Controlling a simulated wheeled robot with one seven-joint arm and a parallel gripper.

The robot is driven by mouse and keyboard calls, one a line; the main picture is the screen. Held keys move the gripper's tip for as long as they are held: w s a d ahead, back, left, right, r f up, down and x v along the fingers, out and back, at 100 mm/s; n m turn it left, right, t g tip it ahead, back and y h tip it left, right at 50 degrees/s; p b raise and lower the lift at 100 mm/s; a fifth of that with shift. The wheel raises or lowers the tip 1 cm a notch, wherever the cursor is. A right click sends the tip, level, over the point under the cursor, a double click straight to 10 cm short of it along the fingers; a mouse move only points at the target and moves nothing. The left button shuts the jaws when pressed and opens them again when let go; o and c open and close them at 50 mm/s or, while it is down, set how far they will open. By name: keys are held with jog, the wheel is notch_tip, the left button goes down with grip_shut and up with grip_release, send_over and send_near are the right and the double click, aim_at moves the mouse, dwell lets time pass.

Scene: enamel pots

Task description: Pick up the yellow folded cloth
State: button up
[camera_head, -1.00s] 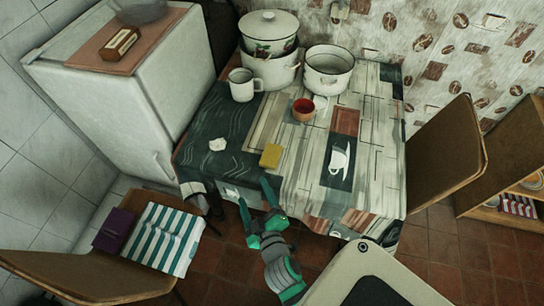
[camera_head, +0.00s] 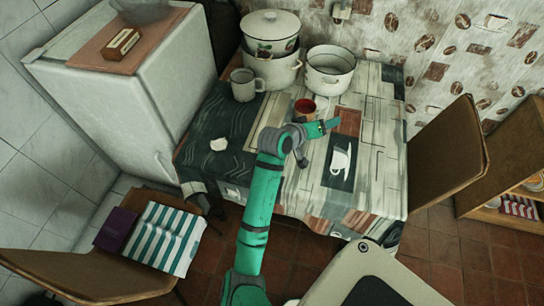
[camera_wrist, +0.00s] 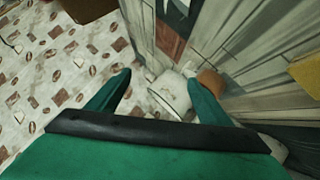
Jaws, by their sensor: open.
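The yellow folded cloth (camera_wrist: 308,72) shows at the right edge of the wrist view, partly cut off, on the patterned tablecloth. In the head view my teal arm covers the place where it lay. My gripper (camera_wrist: 158,82) is open and empty, with its two teal fingers spread apart. The cloth is off to the right of the fingers, not between them. In the head view my gripper (camera_head: 331,123) is over the middle of the table, near the small red bowl (camera_head: 305,109).
A white cup design (camera_head: 340,158) is on the tablecloth. Chairs (camera_head: 447,150) flank the table; the fridge (camera_head: 130,85) is left.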

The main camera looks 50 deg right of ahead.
jog(key=w+a+f+m+y, duration=0.1)
jog(key=w+a+m+y, duration=0.1)
jog(key=w+a+y, duration=0.35)
jog(key=w+a+f+m+y, duration=0.1)
jog(key=w+a+y, duration=0.2)
jog(key=a+y, duration=0.5)
jog(key=shift+h, duration=0.55)
jog(key=shift+w+a+f, duration=0.1)
jog(key=shift+a+f, duration=0.05)
jog(key=shift+f, duration=1.5)
jog(key=shift+w+a+f, duration=0.1)
jog(key=shift+f, duration=1.6)
jog(key=shift+w+a+f, duration=0.1)
jog(key=shift+a+f, duration=0.05)
jog(key=shift+f, duration=1.5)
jog(key=c, duration=1.1)
